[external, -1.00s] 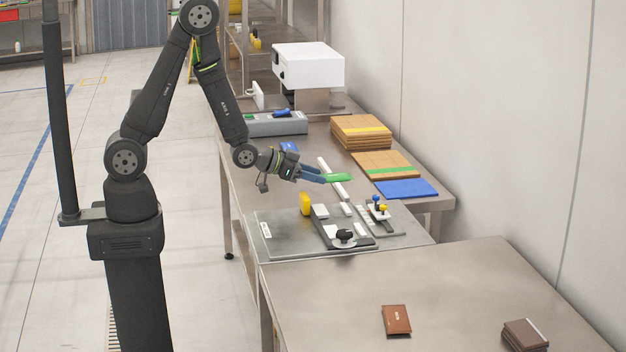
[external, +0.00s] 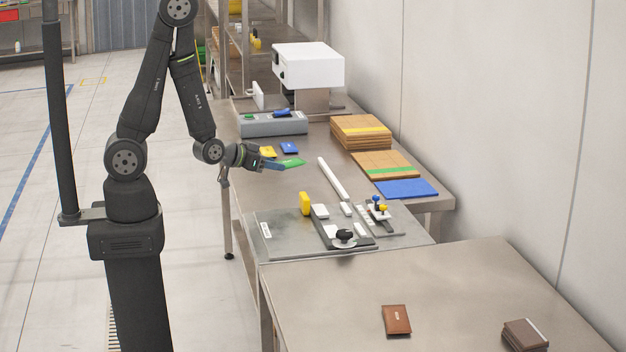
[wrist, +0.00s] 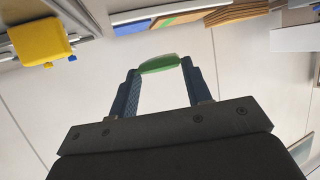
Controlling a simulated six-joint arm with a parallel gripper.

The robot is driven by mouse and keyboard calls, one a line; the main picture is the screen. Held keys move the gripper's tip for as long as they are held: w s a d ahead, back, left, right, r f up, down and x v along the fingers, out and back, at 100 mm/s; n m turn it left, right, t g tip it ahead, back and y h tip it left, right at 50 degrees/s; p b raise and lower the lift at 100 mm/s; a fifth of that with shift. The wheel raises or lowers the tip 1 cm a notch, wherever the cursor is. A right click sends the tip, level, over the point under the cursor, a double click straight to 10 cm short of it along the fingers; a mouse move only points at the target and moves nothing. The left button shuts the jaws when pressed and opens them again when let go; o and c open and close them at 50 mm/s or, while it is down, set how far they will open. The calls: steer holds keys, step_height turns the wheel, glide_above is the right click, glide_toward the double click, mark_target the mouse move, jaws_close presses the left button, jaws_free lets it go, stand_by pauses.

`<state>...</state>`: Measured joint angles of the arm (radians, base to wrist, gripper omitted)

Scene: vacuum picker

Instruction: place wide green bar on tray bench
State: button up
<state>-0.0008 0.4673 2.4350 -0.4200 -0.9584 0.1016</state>
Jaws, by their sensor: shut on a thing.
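My gripper (external: 277,165) is shut on a green bar (external: 292,162). It holds the bar in the air above the left part of the metal bench (external: 270,195). In the wrist view the green bar (wrist: 160,64) spans the tips of the two blue fingers. A low grey box (external: 272,125) with a green and a blue piece on top stands behind the gripper. It cannot be told whether this is the tray.
A yellow piece (external: 268,152) and a blue piece (external: 289,147) lie behind the gripper. A white bar (external: 333,178) lies to the right. A fixture plate (external: 285,237) with a yellow block (external: 305,203) is at the front. Brown stacks (external: 361,132) and a blue sheet (external: 406,189) are farther right.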

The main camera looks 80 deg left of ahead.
glide_above(267, 191)
steer(key=shift+y, duration=0.3)
step_height(267, 191, down, 7)
steer(key=shift+a+r, duration=0.1)
steer(key=shift+f, duration=2.1)
steer(key=shift+f, duration=0.15)
steer(key=o, duration=1.1)
steer(key=shift+c, duration=0.2)
